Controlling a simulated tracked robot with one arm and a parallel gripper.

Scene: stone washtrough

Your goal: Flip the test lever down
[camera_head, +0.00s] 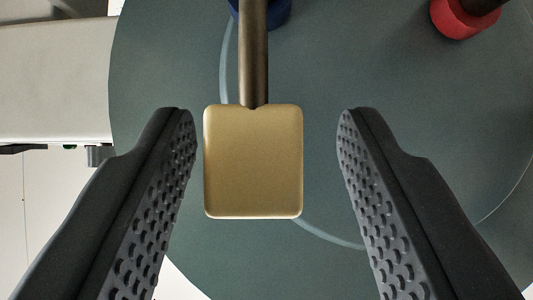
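The lever is a dark metal rod (254,55) with a flat, gold-coloured rectangular paddle (253,162) at its near end. It runs down from the top edge of the head view to the middle. My gripper (266,125) is open, with one textured dark finger on each side of the paddle. There is a gap on both sides, wider on the right, and neither finger appears to touch it. The rod's far end is cut off at the top of the picture.
Behind the lever is a round dark green surface (400,130) with a pale curved line. A blue round part (277,14) shows at the rod's top. A red round part (460,20) with a dark rod is at top right. A pale grey block (55,85) stands at left.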

